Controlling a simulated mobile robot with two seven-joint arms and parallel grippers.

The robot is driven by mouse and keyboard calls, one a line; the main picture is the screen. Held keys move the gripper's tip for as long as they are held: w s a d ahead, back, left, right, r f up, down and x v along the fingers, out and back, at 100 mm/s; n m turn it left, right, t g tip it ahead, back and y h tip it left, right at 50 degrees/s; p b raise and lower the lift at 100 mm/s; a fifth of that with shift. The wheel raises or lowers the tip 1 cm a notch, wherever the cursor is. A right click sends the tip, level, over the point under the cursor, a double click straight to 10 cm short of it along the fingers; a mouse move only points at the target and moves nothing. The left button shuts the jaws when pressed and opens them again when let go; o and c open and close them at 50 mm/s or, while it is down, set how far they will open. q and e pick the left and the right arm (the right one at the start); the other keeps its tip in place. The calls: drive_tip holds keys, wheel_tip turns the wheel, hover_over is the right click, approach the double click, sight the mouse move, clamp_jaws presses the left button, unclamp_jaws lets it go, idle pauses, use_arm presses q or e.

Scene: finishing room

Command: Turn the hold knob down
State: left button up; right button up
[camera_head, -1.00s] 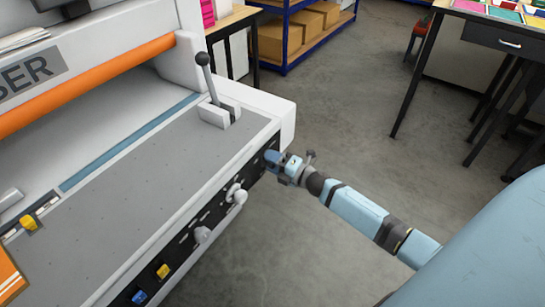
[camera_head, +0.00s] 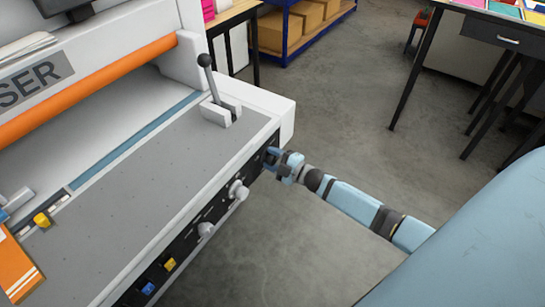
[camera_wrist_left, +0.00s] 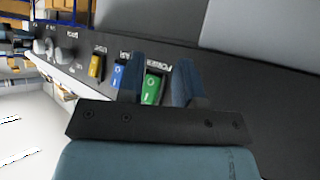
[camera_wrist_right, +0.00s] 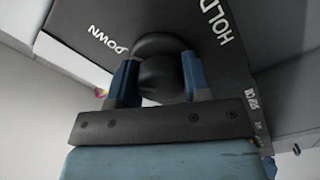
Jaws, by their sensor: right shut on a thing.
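The hold knob (camera_wrist_right: 158,48) is a dark round knob on the black front panel, between the words HOLD and DOWN in the right wrist view. My right gripper (camera_wrist_right: 160,78) has a blue finger on each side of it and is shut on it. In the head view my right gripper (camera_head: 273,156) is at the right end of the machine's front panel and hides the knob there. My left gripper (camera_wrist_left: 158,80) is open and empty in the left wrist view. Its fingers are near a green rocker switch (camera_wrist_left: 153,88); I cannot tell whether they touch it.
Two light knobs (camera_head: 238,190) and yellow and blue switches (camera_head: 169,263) lie along the same panel. A lever (camera_head: 208,75) stands on the machine's top. A desk (camera_head: 500,40) is at the upper right and a shelf with boxes (camera_head: 300,20) behind. The floor between is clear.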

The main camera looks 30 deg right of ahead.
idle(0.4)
drive_tip(key=o, duration=0.9)
drive_tip(key=shift+s, duration=0.1)
drive_tip(key=v, duration=1.3)
drive_tip(key=shift+s+d, duration=0.25)
drive_tip(key=shift+s, duration=0.05)
drive_tip(key=s+a+f+m+g+h, duration=0.25)
drive_tip(key=s+a+m, duration=0.45)
drive_tip(key=a, duration=0.4)
drive_tip(key=s+a+f+m+g+h, duration=0.1)
drive_tip(key=s+a+m+g, duration=0.2)
drive_tip(key=s+a+m, duration=0.6)
drive_tip(key=r+p, duration=0.3)
drive_tip(key=p, duration=0.1)
drive_tip(key=w+a+r+n+p, duration=0.1)
drive_tip(key=r+p, duration=0.3)
drive_tip(key=a+r+n+p, duration=0.1)
drive_tip(key=r+p, duration=0.3)
drive_tip(key=shift+w, duration=0.15)
